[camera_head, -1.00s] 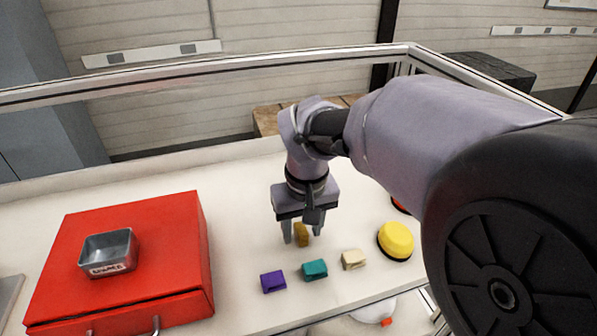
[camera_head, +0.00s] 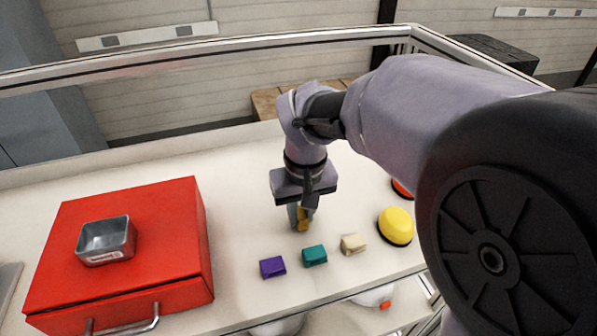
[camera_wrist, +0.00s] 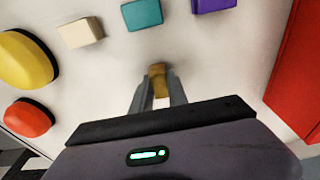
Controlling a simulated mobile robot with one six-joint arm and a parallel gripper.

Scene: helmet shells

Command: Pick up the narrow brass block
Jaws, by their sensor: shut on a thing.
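The narrow brass block (camera_head: 303,224) is a small golden-brown piece on the white table. My gripper (camera_head: 300,220) points down over it, and its fingers are shut on the block. In the wrist view the brass block (camera_wrist: 157,72) shows at the tips of the two grey fingers of my gripper (camera_wrist: 158,90). The fingers hide part of the block. I cannot tell whether it still touches the table.
A purple block (camera_head: 272,267), a teal block (camera_head: 314,256) and a cream block (camera_head: 353,244) lie in front. A red box (camera_head: 150,230) bearing a metal tray (camera_head: 106,241) stands left.

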